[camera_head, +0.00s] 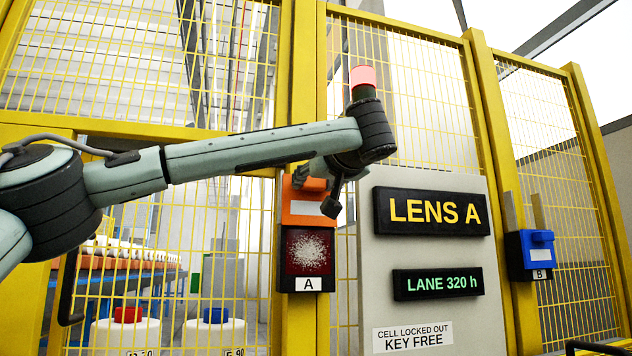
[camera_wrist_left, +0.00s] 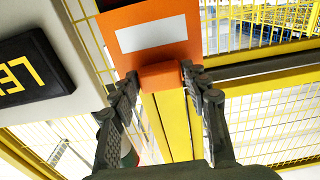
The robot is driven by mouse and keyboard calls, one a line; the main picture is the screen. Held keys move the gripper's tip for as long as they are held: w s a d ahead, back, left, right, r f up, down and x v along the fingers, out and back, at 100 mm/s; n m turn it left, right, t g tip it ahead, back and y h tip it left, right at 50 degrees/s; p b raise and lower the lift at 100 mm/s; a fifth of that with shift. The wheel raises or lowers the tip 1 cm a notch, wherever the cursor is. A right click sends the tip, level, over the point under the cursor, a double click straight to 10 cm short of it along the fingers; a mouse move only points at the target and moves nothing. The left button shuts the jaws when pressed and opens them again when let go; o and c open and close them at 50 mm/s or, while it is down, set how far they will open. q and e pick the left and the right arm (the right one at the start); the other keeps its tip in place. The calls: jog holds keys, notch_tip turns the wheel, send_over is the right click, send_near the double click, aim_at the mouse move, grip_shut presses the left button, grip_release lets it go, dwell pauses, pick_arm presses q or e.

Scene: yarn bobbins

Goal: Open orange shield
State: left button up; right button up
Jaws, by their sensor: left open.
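The orange shield (camera_head: 302,219) is a flat orange plate with a blank white label, on the yellow post. It sits directly above a dark red, white-speckled lens window (camera_head: 308,252) marked A, which shows uncovered. In the left wrist view, the orange shield (camera_wrist_left: 152,36) fills the upper middle, with its block-shaped orange tab (camera_wrist_left: 161,75) below the label. My left gripper (camera_head: 316,190) is at the tab, partly covering the shield in the head view. In the wrist view, its open fingers (camera_wrist_left: 160,82) stand on either side of the tab; firm contact cannot be told.
A grey panel with a LENS A sign (camera_head: 432,212) stands close to the right of my left gripper. A blue shield (camera_head: 537,262) marked B is on the post farther right. Yellow mesh fence surrounds these; white bobbins (camera_head: 126,335) stand behind it.

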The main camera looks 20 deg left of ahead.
pick_arm(q)
jog(key=v, duration=1.2)
dwell(0.3)
